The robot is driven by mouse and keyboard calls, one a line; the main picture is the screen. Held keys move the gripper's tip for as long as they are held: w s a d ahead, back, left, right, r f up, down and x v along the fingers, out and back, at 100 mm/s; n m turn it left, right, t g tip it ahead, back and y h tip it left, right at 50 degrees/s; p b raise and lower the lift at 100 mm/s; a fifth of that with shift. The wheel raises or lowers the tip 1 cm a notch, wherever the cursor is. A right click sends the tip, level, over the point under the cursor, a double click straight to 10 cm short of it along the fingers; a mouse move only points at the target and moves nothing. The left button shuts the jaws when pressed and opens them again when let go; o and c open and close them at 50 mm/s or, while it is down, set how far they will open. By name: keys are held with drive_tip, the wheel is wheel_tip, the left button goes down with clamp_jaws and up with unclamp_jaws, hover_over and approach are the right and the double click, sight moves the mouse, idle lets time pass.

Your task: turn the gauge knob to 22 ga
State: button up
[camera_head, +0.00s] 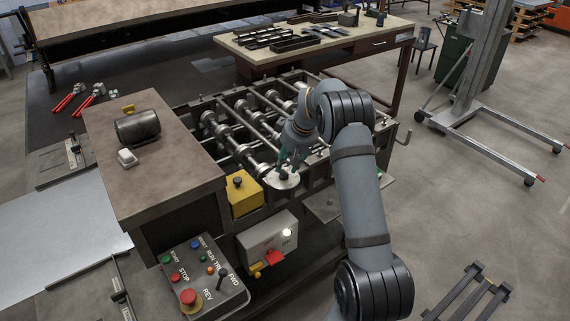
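The gauge knob (286,178) looks like a small black knob on a pale round dial plate (276,184), at the near end of the roll-forming machine. The dial's markings are too small to read, so the setting cannot be told. My gripper (291,163) points down right at the knob, its teal fingers just above or beside it. Whether the fingers touch the knob, and how far apart they are, cannot be made out.
The forming machine (232,125) has several rollers and shafts behind my gripper. A yellow box (245,203) with a black knob stands left of the dial. A grey switch box (262,235) and a button panel (233,296) sit nearer. A brown-topped bench (180,180) is at left.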

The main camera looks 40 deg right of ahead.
sight(283, 173)
drive_tip(key=shift+p+x, duration=0.4)
drive_tip(key=shift+x, duration=1.2)
drive_tip(key=shift+r, duration=0.1)
drive_tip(key=shift+c, duration=0.6)
clamp_jaws()
